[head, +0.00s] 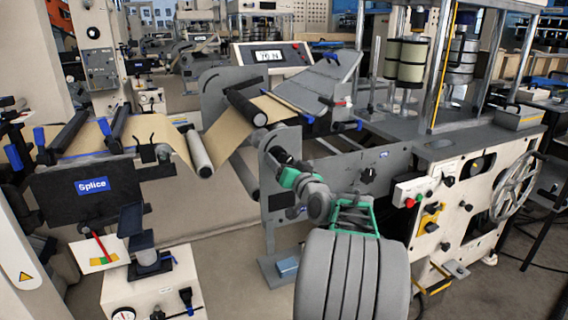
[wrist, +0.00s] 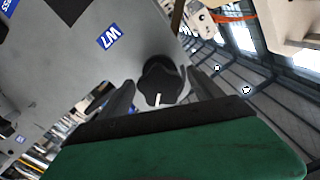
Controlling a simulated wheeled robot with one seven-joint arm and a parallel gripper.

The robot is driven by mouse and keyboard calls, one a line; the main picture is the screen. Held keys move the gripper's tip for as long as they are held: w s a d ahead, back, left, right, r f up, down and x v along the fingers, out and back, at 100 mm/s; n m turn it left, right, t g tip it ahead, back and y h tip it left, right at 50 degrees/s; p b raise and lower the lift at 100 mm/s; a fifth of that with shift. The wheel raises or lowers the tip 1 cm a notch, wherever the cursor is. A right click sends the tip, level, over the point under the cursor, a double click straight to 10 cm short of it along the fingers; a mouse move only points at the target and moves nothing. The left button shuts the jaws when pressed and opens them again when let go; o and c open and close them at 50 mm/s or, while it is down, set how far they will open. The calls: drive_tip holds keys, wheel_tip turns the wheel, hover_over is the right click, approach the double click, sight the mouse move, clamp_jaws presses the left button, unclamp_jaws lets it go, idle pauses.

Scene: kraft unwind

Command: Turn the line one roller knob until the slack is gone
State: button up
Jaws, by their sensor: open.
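A black lobed knob (wrist: 160,82) with a white pointer mark sits on a grey plate in the wrist view, near a blue label (wrist: 108,37) that reads like W7. My gripper (wrist: 161,76) is open, one dark finger on each side of the knob; I cannot tell whether they touch it. In the head view my gripper (head: 282,163) is at the grey frame, its fingers partly hidden. The brown kraft web (head: 177,150) dips to a pale roller (head: 199,153) and rises again beyond it. Another view of a black knob (head: 368,174) shows right of my arm; whether it is the same one is unclear.
A display box (head: 268,56) stands above the web, its reading blurred. A dark splice table (head: 90,190) is at left, with a white box (head: 150,290) below it. At right are a handwheel (head: 515,187) and a control panel (head: 412,192) with a red button.

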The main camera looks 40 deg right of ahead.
drive_tip(key=shift+s+f+b, duration=0.15)
drive_tip(key=shift+s+b, duration=0.15)
drive_tip(key=shift+s, duration=0.1)
drive_tip(key=b+v, duration=0.3)
drive_tip(key=v, duration=0.3)
drive_tip(key=shift+a, duration=0.15)
drive_tip(key=shift+s, duration=0.1)
